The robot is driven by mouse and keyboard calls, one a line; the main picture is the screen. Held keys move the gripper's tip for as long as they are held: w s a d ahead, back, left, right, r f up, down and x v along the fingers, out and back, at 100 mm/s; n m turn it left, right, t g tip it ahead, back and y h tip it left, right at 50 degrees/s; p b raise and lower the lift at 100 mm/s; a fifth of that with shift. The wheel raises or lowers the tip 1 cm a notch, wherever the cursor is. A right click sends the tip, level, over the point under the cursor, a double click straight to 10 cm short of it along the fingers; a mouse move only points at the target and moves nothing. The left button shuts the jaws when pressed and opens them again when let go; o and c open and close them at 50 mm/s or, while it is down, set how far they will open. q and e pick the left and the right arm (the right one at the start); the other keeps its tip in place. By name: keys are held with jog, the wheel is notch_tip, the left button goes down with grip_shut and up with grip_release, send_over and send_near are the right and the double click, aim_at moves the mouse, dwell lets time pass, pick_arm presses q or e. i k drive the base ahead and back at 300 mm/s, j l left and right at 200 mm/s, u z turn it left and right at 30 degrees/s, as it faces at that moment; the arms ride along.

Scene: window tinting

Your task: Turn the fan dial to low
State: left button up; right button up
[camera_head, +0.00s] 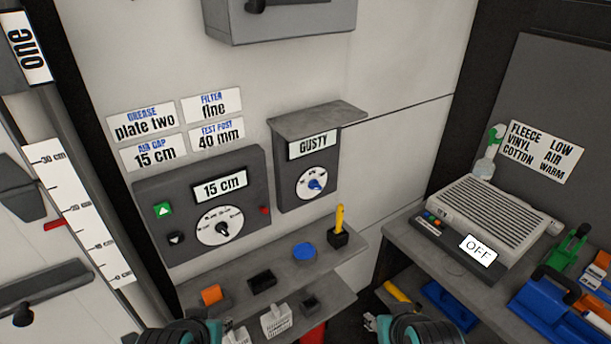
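I take this to be the fan dial, though no label says fan. My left gripper (186,332) and my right gripper (385,326) show only partly at the bottom edge, well below the dial and touching neither it nor its box. Their fingers are mostly cut off, so I cannot tell whether they are open.
A control panel (150,200) reading "15 cm", with its own dial, is left of the box. Below, a shelf (340,255) holds a yellow-handled tool (340,225) and a blue disc (304,251). A grey unit reading "OFF" (490,215) stands on the right bench. The wall before the dial is unobstructed.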

aim_at(313, 185)
jog(key=i+l+z, duration=0.1)
jog(key=z, duration=0.15)
jog(key=i+l+z, duration=0.1)
jog(key=i+z, duration=0.2)
jog(key=i+j+z, duration=0.15)
jog(key=i+j, duration=0.05)
jog(key=j, duration=0.1)
